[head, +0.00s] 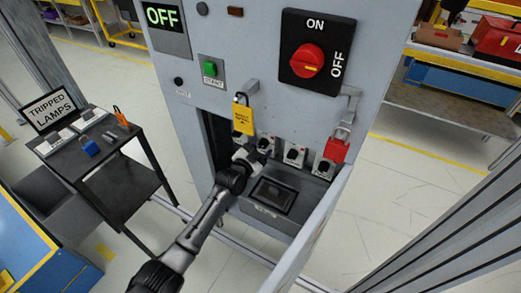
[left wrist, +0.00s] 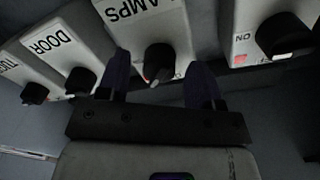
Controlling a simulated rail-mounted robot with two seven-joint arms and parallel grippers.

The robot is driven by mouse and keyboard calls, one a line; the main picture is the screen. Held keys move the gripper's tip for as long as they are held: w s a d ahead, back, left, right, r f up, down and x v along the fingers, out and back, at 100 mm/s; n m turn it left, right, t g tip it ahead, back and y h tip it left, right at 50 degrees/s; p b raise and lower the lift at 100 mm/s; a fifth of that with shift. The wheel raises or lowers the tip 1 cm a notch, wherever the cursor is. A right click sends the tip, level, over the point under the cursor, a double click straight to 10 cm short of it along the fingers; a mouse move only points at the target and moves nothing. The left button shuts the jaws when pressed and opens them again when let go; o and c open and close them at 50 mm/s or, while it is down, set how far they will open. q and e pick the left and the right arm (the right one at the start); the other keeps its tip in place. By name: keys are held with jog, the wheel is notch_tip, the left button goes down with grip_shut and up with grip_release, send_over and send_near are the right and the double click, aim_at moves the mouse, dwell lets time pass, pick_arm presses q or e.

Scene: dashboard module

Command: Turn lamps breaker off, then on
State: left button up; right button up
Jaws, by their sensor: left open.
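The lamps breaker shows in the left wrist view as a light block with a label ending in "AMPS" and a black rotary knob (left wrist: 158,65). My left gripper (left wrist: 161,72) is open, with one dark finger on each side of this knob; I cannot tell if either touches it. In the head view my left gripper (head: 246,160) reaches into the cabinet's lower recess at the left of the breaker row and hides part of it. A sign (head: 50,108) reads "TRIPPED LAMPS". My right gripper is not in view.
The door breaker (left wrist: 80,80) sits left of the lamps breaker, another breaker (left wrist: 283,35) right. A yellow tag (head: 243,118) and red padlock (head: 336,151) hang above the row. The red main switch (head: 307,60) is above; a display (head: 163,16) reads "OFF". The cabinet door (head: 318,225) stands open.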

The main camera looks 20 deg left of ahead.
pick_arm(q)
jog(key=shift+w, duration=0.25)
jog(key=c, duration=0.9)
jog(key=shift+c, duration=0.2)
jog(key=shift+n, duration=0.3)
jog(key=n+p, duration=0.1)
jog(key=n, duration=0.1)
jog(key=shift+n, duration=0.4)
jog(key=n, duration=0.3)
jog(key=shift+d+p, duration=0.1)
jog(key=shift+p, duration=0.2)
jog(key=shift+n, duration=1.2)
